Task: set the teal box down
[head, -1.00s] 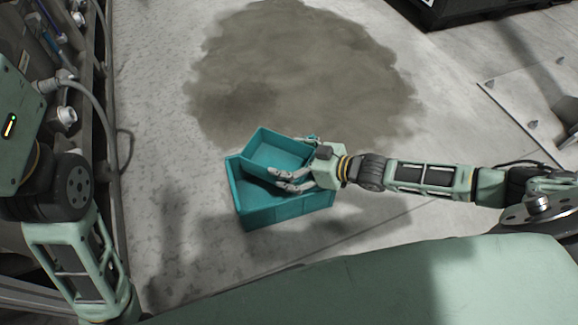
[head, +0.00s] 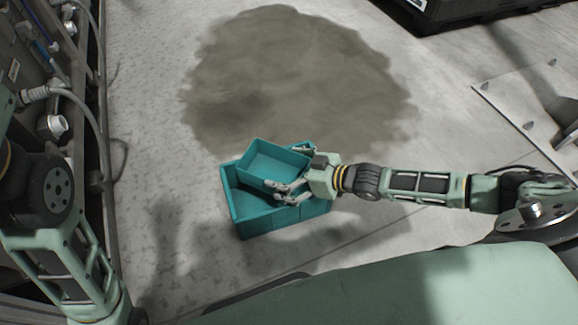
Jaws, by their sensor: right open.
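A smaller teal box (head: 272,160), open at the top, sits tilted over the back of a larger open teal box (head: 262,219). Whether it rests in or on the larger box I cannot tell for sure. My right gripper (head: 290,170) comes in from the right. Its fingers are open around the right side of the smaller box, one at its upper right corner and others along its lower right side. They hide part of both boxes. Of my left arm only links show at the left edge; its gripper is out of view.
A dark wet patch (head: 300,75) spreads on the grey floor behind the boxes. Machinery with hoses (head: 60,100) lines the left edge. A metal plate (head: 535,105) lies at the right, and a black pallet-like base (head: 470,10) stands at the top right. The floor left of the boxes is clear.

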